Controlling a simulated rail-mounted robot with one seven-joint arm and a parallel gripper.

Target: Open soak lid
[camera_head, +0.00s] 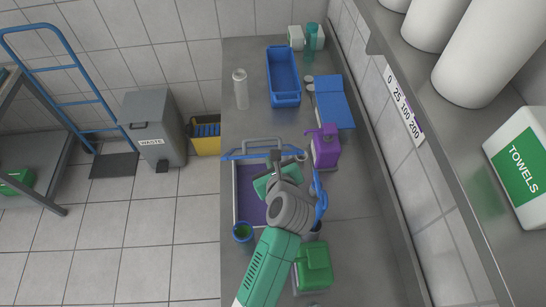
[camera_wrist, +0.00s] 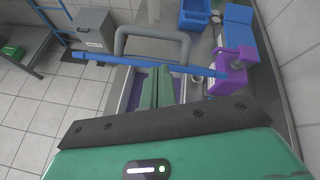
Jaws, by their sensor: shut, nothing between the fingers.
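The soak bin (camera_head: 235,200) is a grey-rimmed tub with a purple-blue inside, on the steel counter. Its blue lid (camera_head: 232,155) stands steeply raised at the tub's far end, seen nearly edge-on. It shows as a thin blue bar in the wrist view (camera_wrist: 100,59). The lid's grey loop handle (camera_head: 262,142) is on its far side and also shows in the wrist view (camera_wrist: 150,32). My gripper (camera_head: 277,160) is shut and empty above the open tub, on the near side of the lid. In the wrist view its green fingers (camera_wrist: 157,84) reach close to the lid; contact cannot be told.
A purple pump bottle (camera_head: 326,150) stands right of the tub. A blue cup (camera_head: 243,232) is at its near left corner, and a green container (camera_head: 314,267) is nearer. A blue tray (camera_head: 284,75) and white bottle (camera_head: 240,90) stand farther back. A shelf overhangs the right.

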